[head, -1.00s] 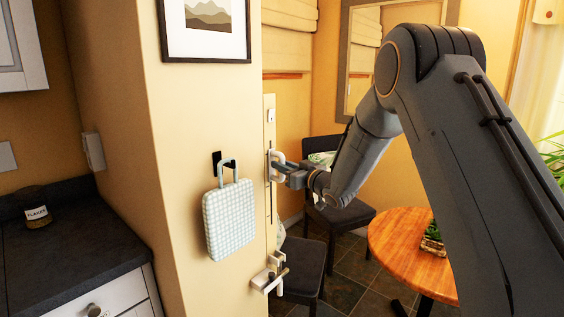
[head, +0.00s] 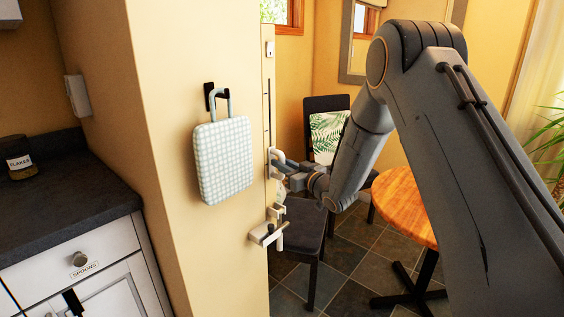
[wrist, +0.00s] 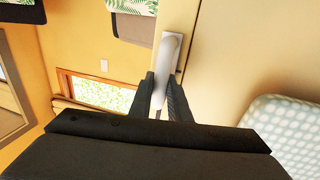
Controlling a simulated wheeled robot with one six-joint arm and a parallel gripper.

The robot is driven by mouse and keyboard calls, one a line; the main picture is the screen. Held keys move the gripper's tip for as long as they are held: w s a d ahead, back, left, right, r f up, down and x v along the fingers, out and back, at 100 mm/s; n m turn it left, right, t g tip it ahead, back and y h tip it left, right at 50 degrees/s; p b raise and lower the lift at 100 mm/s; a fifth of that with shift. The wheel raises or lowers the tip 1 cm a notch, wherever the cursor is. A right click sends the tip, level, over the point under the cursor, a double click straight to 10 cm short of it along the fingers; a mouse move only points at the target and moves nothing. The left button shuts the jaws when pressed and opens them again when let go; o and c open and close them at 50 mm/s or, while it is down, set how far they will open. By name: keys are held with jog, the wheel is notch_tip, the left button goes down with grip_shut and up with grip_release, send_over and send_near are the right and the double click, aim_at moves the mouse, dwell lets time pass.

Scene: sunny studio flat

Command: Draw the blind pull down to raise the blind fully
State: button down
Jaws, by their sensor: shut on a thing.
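The blind pull (head: 273,162) is a white handle on the narrow edge of the wall, beside a dark vertical slot (head: 267,100). It also shows as a long pale handle (wrist: 169,62) in the wrist view. My gripper (head: 282,166) is shut on it, with a dark finger on each side (wrist: 161,92) in the wrist view. The slot shows above the handle. The window (head: 285,14) shows uncovered glass with greenery in the head view, and in the wrist view (wrist: 105,92). A tan strip beside it there may be the gathered blind (wrist: 68,104).
A white bracket (head: 266,235) juts out below the handle. A checked bag (head: 222,160) hangs on the wall to the left. A dark chair (head: 297,228) stands behind, and a round wooden table (head: 404,205) to the right.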

jog(key=shift+s+f, duration=0.1)
jog(key=shift+f, duration=0.35)
jog(key=c, duration=1.7)
grip_release()
jog(key=shift+o, duration=0.2)
jog(key=shift+r, duration=0.15)
jog(key=b+v, duration=0.1)
jog(key=v, duration=0.6)
jog(key=shift+s+d, duration=0.25)
jog(key=shift+d, duration=0.05)
